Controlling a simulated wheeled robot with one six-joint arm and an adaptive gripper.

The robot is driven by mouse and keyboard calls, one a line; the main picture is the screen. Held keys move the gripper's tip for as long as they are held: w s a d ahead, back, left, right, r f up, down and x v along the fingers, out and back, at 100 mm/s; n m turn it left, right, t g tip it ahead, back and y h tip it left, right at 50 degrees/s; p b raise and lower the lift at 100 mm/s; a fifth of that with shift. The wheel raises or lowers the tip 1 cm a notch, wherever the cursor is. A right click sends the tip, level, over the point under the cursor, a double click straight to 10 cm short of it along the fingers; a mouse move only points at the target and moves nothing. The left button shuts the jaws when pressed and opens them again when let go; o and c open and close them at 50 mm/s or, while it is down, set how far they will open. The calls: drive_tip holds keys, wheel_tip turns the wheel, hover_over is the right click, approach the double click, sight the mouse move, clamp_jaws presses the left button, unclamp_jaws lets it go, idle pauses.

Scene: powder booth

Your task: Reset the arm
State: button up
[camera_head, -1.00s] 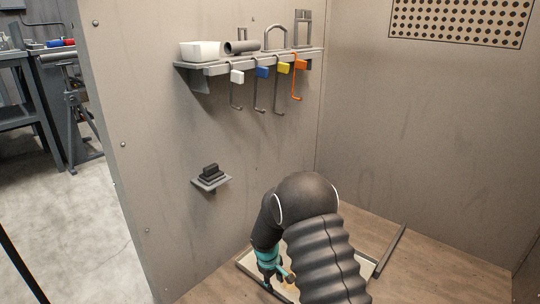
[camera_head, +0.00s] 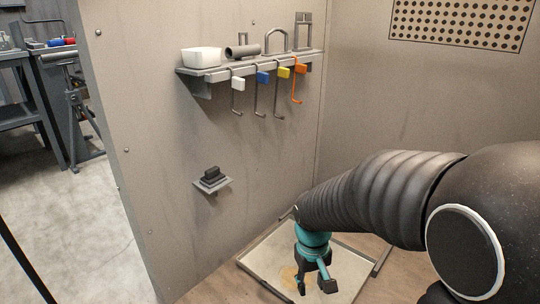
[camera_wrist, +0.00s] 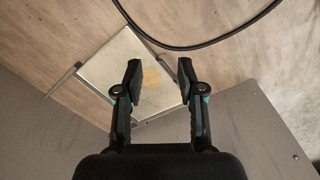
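My gripper (camera_head: 315,286) hangs at the end of my arm above a pale, shallow tray (camera_head: 262,267) on the booth floor. In the wrist view my gripper (camera_wrist: 159,82) has its two fingers spread apart with nothing between them. The tray (camera_wrist: 112,62) shows beyond the fingers, with a yellowish stain on its surface. My arm reaches in from the right and covers part of the tray and the back corner in the head view.
A wall shelf (camera_head: 222,70) carries a white bowl (camera_head: 202,57), a grey cylinder (camera_head: 243,51) and hooks with coloured tags. A small ledge (camera_head: 226,186) below holds a dark block (camera_head: 212,176). A dark cable (camera_wrist: 205,45) crosses the wrist view.

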drive_tip(key=s+d+r+m+t+p, duration=0.1)
drive_tip(key=s+d+r+t+p, duration=0.1)
drive_tip(key=s+r, duration=0.4)
drive_tip(key=s+d+r+m+t+p, duration=0.2)
drive_tip(key=s+r, duration=0.5)
drive_tip(key=r, duration=0.7)
drive_tip(key=shift+s+d+r+t+y+p, duration=0.25)
drive_tip(key=shift+d+t+y+p, duration=0.25)
drive_tip(key=shift+d+t, duration=0.4)
idle(0.5)
